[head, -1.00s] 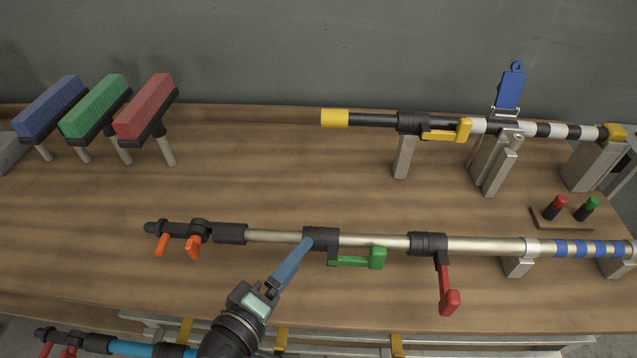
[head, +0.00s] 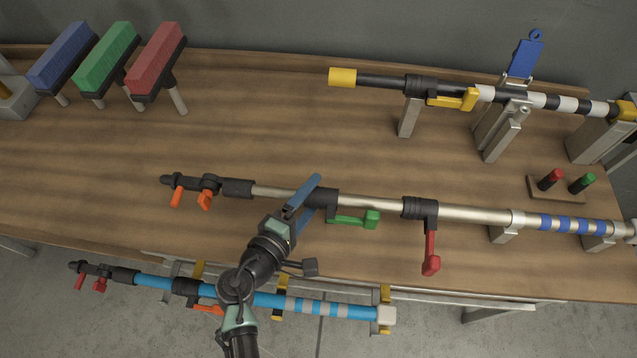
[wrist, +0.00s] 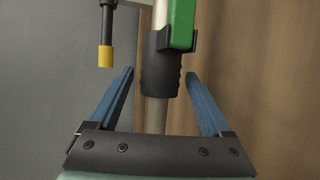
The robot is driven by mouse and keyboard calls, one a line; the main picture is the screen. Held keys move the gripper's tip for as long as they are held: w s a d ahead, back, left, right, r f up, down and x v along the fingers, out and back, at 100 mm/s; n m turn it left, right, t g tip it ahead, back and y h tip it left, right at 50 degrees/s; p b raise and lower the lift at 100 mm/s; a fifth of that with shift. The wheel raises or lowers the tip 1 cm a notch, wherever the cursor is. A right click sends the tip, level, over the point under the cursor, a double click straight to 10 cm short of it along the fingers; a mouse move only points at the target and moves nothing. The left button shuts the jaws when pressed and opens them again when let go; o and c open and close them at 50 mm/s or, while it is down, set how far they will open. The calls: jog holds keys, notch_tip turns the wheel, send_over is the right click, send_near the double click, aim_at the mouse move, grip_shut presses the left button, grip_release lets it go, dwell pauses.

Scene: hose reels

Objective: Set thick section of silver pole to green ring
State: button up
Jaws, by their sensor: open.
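The silver pole (head: 365,202) lies across the workbench, with blue bands (head: 575,225) on its thick right section. I see no green ring on it. A black collar with a green lever (head: 355,219) sits on its middle; a black collar with a red lever (head: 431,252) sits further right. My gripper (head: 312,194) is open at the left edge of the green-lever collar. In the wrist view, the gripper's fingers (wrist: 160,75) stand either side of the pole and this collar (wrist: 161,66), apparently with gaps. The green lever also shows there (wrist: 182,24).
A black pole with a yellow lever (head: 452,101) rests on stands behind. Blue, green and red brushes (head: 156,62) stand at back left. A light-blue pole (head: 262,298) hangs along the bench front, under my arm. Small red and green pegs (head: 566,183) stand at right.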

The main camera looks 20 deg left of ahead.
jog(key=shift+x, duration=1.6)
grip_shut()
